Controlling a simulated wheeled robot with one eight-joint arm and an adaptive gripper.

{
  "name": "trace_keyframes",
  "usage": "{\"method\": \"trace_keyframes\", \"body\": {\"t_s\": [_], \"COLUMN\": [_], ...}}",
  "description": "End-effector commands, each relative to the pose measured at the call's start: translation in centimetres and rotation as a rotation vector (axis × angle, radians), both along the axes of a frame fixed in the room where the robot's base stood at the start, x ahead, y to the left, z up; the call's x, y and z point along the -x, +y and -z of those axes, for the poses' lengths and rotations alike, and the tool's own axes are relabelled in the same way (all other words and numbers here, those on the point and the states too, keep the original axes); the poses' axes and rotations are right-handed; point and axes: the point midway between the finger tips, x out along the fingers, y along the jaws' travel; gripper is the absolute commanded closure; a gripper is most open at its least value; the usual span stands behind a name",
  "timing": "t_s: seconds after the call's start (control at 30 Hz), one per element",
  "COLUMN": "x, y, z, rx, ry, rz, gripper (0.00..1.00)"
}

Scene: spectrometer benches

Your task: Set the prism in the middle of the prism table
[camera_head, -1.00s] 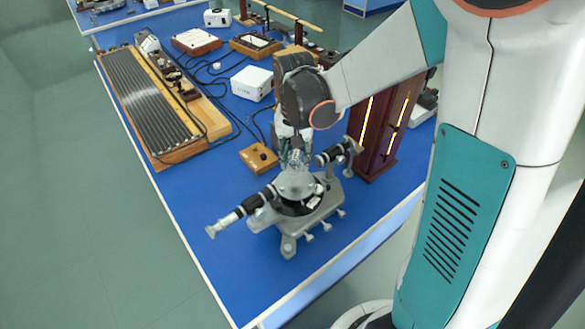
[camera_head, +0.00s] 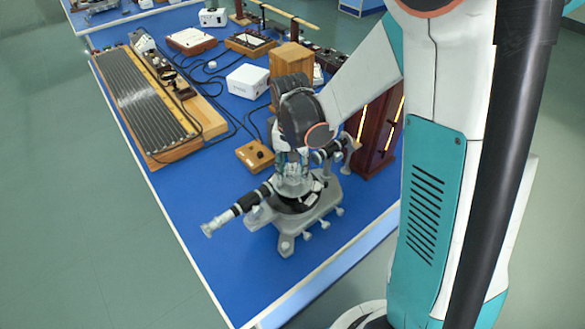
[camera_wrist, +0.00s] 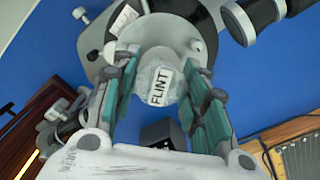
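The prism (camera_wrist: 161,74) is a clear block with a white FLINT label, at the fingertips of my gripper (camera_wrist: 160,68) in the wrist view. In the head view my gripper (camera_head: 292,178) is low over this top, and the prism cannot be made out clearly. Whether the prism's underside touches the table cannot be told.
The telescope tube (camera_head: 240,208) sticks out to the left, and the collimator (camera_head: 330,152) points towards the dark wooden lamp housing (camera_head: 372,140). A small wooden block (camera_head: 254,155) and a white box (camera_head: 248,80) stand behind. The blue bench is clear at front left.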

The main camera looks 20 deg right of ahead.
Motion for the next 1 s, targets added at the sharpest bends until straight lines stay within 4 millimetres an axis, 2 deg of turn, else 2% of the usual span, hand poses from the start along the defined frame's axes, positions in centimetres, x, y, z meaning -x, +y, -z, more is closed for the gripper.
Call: {"method": "trace_keyframes", "body": {"t_s": [0.47, 0.57, 1.0], "x": [0.0, 0.0, 0.0], "y": [0.0, 0.0, 0.2], "z": [-0.5, -1.7, -10.3], "rx": [0.000, 0.000, 0.000], "ry": [0.000, 0.000, 0.000], "rz": [0.000, 0.000, 0.000], "gripper": [0.43, 0.43, 0.43]}}
